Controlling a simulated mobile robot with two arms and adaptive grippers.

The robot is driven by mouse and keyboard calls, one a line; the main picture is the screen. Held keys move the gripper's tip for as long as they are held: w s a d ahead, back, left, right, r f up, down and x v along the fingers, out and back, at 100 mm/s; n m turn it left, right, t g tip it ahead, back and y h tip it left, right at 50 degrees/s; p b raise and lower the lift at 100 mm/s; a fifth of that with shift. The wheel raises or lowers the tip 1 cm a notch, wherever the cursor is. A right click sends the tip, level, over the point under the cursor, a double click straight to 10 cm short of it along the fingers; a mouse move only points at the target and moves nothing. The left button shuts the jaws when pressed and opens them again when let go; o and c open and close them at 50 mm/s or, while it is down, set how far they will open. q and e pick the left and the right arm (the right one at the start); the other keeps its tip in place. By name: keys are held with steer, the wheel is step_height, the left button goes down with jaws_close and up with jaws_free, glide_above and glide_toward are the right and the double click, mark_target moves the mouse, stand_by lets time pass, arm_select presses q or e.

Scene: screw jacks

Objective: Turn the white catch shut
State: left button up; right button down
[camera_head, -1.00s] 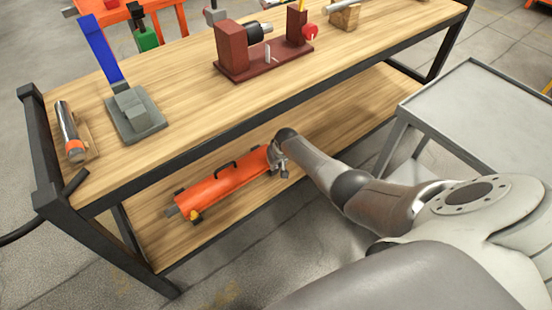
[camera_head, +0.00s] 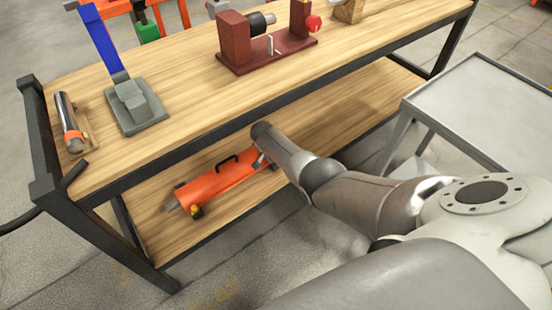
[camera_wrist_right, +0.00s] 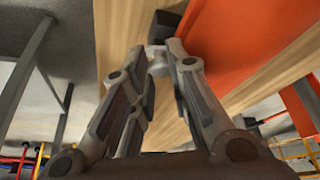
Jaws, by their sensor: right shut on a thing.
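In the right wrist view the orange case (camera_wrist_right: 235,45) fills the upper right. My right gripper (camera_wrist_right: 158,58) is closed around the small white catch (camera_wrist_right: 157,67), beside a dark block. The catch's exact angle is hard to tell. My left gripper is out of view.
The bench top (camera_head: 190,85) is above the shelf, its dark front rail close over my right arm. On it stand a dark red fixture (camera_head: 238,45) and a grey stand with a blue lever (camera_head: 103,45). A grey cart (camera_head: 490,100) stands at the right.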

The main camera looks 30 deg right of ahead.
steer(key=shift+w+m+b, duration=0.15)
steer(key=shift+m+b, duration=0.15)
steer(key=shift+m, duration=0.2)
steer(key=shift+d+r, duration=0.1)
steer(key=c, duration=1.6)
jaws_free()
steer(key=shift+h, duration=0.3)
steer(key=shift+v, duration=1.05)
steer(key=s+a, duration=0.2)
steer(key=a, duration=0.2)
steer(key=s+a+r, duration=0.1)
steer(key=s+a, duration=0.1)
steer(key=a, duration=0.1)
steer(key=s+a+r, duration=0.1)
steer(key=s+a, duration=0.1)
steer(key=a, duration=0.2)
steer(key=shift+a+r, duration=0.25)
steer(key=shift+a, duration=0.15)
